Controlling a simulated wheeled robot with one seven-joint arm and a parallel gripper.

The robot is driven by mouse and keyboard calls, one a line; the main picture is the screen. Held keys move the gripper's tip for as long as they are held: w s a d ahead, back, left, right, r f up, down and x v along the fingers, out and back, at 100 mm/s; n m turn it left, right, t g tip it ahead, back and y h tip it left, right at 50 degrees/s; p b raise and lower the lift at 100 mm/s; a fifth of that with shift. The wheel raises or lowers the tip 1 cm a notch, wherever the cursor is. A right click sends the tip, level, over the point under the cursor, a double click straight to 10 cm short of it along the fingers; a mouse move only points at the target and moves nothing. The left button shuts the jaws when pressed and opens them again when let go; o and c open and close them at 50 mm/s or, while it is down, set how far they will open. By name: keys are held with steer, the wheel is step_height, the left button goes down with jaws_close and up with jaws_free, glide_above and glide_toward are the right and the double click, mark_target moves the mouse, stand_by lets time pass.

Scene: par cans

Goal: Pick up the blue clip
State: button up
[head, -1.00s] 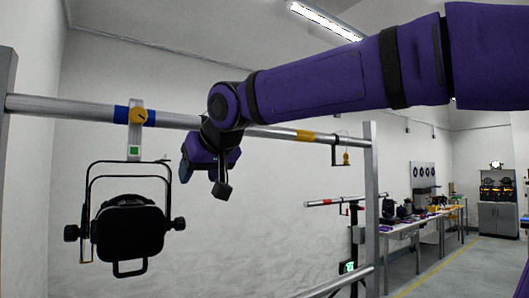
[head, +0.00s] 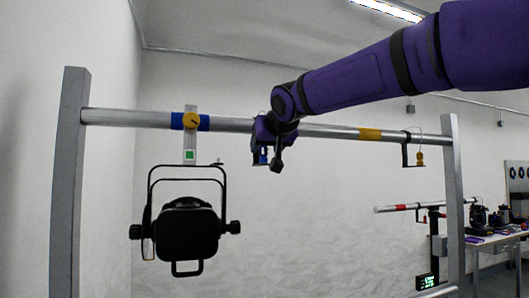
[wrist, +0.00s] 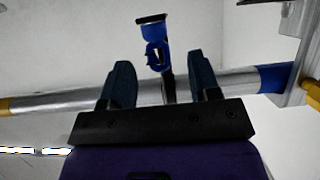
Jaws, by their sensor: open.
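The blue clip (wrist: 155,45) shows in the wrist view just beyond my fingertips, between the lines of the two fingers. It seems to sit on a dark bracket by the rail. In the head view the blue clip (head: 263,156) is small and partly hidden by my wrist. My gripper (wrist: 162,68) is open, with one dark finger on each side and nothing held between them. In the head view my gripper (head: 272,150) is at the rail, close to the clip, and its fingers are hard to make out.
A metal rail (head: 330,131) runs between two uprights, behind the gripper in the wrist view. A black stage lamp (head: 187,232) hangs left from a clamp with a yellow knob (head: 191,120). A yellow clip (head: 420,158) sits on a bracket at right. A bench (head: 495,242) stands far right.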

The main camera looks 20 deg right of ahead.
mark_target(264, 148)
steer(key=x, duration=0.5)
steer(key=shift+r, duration=0.1)
jaws_close()
